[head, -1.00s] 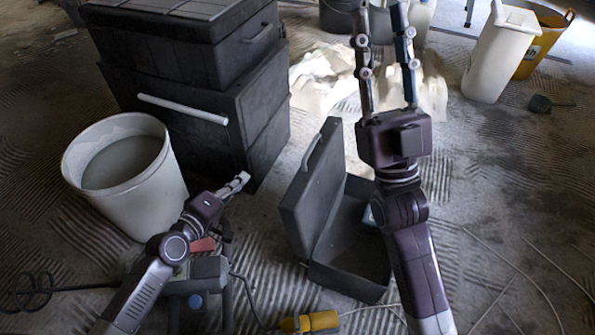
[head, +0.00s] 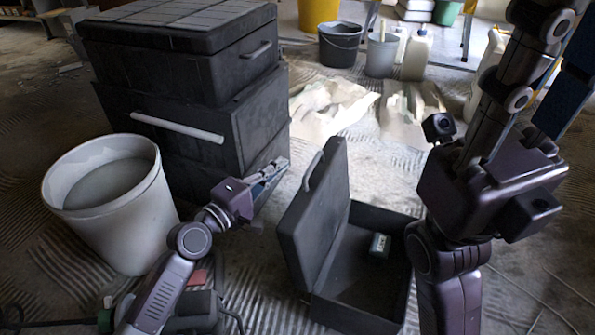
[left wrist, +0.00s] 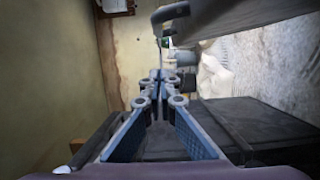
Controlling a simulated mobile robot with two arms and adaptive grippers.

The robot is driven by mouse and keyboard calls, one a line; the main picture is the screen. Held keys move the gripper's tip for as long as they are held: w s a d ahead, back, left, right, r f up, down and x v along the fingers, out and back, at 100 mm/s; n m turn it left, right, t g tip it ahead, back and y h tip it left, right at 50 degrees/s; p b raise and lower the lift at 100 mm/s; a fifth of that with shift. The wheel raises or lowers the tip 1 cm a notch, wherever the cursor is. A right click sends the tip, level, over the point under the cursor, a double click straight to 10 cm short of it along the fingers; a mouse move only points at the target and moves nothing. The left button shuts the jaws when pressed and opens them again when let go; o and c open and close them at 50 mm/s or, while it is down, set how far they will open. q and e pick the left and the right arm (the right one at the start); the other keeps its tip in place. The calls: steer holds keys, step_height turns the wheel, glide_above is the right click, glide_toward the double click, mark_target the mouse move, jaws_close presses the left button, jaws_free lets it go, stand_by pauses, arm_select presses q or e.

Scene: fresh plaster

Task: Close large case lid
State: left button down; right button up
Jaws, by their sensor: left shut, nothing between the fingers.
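The dark grey case (head: 352,314) lies open on the floor in the middle of the head view. Its lid (head: 312,225) stands up on the left side, tilted a little, with a handle on its outer edge.
A stack of large black boxes (head: 190,105) and a whitish bucket (head: 115,210) stand to the left. Pale crumpled sheets (head: 330,108) lie behind the case. A dark machine (head: 195,305) sits under my left arm.

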arm_select(q)
steer(key=shift+d+b, duration=0.35)
steer(key=shift+d, duration=2)
steer(key=shift+s, duration=0.1)
